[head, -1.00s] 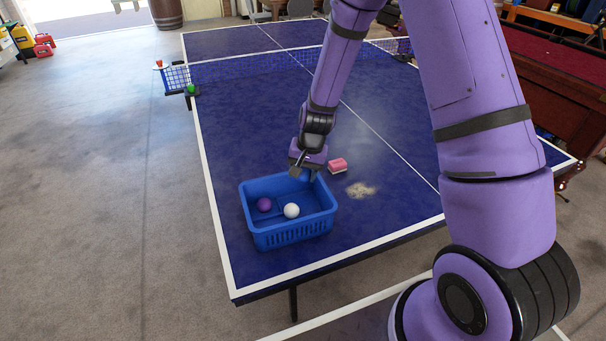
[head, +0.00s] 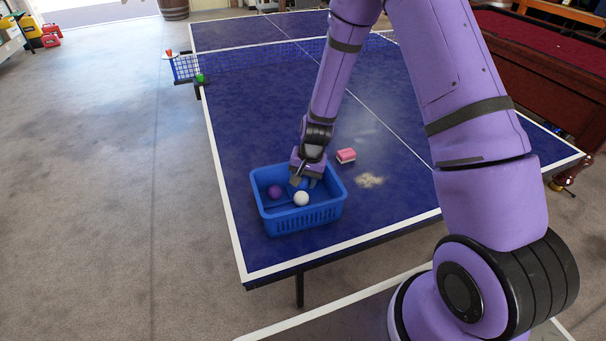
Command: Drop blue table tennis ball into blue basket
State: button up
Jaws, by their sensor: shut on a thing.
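The blue basket (head: 303,217) stands upright on the near left part of the blue table tennis table (head: 250,255). A purple ball (head: 275,191) and a white ball (head: 301,199) lie inside it. My gripper (head: 305,182) points down inside the far side of the basket's opening, close to the white ball. It is shut on the blue table tennis ball (head: 303,184), which shows only as a small blue patch between the fingers. The ball's height above the basket floor is hard to tell.
The table's near left surface is clear.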

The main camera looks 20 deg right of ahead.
jog(key=o, duration=1)
jog(key=v, duration=1)
jog(key=shift+r, duration=0.4)
